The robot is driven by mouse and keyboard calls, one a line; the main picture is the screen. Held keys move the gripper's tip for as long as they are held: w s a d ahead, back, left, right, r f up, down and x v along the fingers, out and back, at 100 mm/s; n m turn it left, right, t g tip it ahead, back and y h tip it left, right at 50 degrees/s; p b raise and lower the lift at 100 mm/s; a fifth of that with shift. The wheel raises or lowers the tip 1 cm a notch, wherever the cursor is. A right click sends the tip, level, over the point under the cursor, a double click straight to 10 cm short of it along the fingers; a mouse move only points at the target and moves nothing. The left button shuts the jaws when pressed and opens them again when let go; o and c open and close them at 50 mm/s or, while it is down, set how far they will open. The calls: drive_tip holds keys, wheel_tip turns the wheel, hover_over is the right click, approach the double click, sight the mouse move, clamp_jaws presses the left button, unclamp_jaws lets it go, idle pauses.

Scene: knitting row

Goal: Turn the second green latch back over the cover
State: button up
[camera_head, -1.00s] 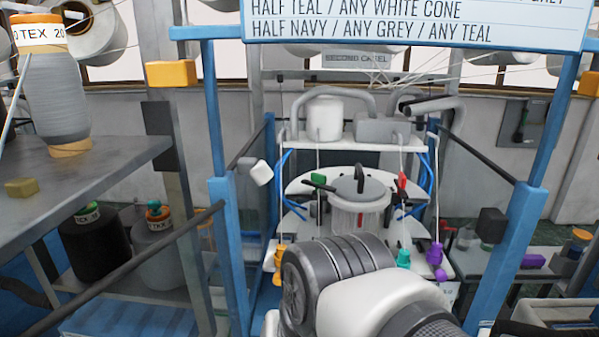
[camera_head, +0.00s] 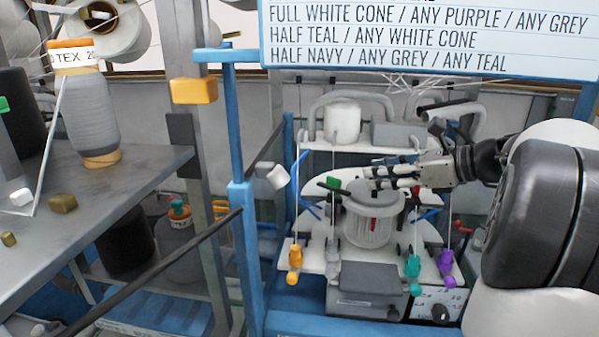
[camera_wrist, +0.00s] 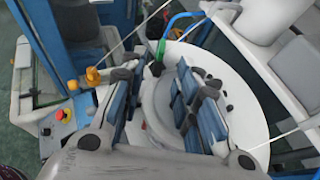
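The green latch (camera_head: 333,183) stands at the left of the round white machine top, beside the clear ribbed cover (camera_head: 370,226) with its grey lid. It also shows in the wrist view (camera_wrist: 161,48), just beyond my fingertips. My gripper (camera_head: 373,178) reaches in from the right, over the cover. In the wrist view its two blue-padded fingers (camera_wrist: 156,78) are apart with nothing held between them. Only one green latch is clear to me. The gripper hides part of the lid and the right side of the machine top.
Yarns run down to yellow (camera_head: 294,265), teal (camera_head: 412,268) and purple (camera_head: 446,262) pieces at the machine's front. A blue post (camera_head: 247,250) and dark rail (camera_head: 170,262) stand left. A shelf with a white cone (camera_head: 342,122) is behind.

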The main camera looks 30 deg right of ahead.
sight(333, 177)
drive_tip(key=shift+d+r, duration=0.1)
drive_tip(key=shift+d, duration=0.15)
drive_tip(key=b+x, duration=0.1)
drive_tip(key=x, duration=1.1)
drive_tip(key=shift+r+b, duration=0.1)
drive_tip(key=shift+b, duration=0.25)
clamp_jaws()
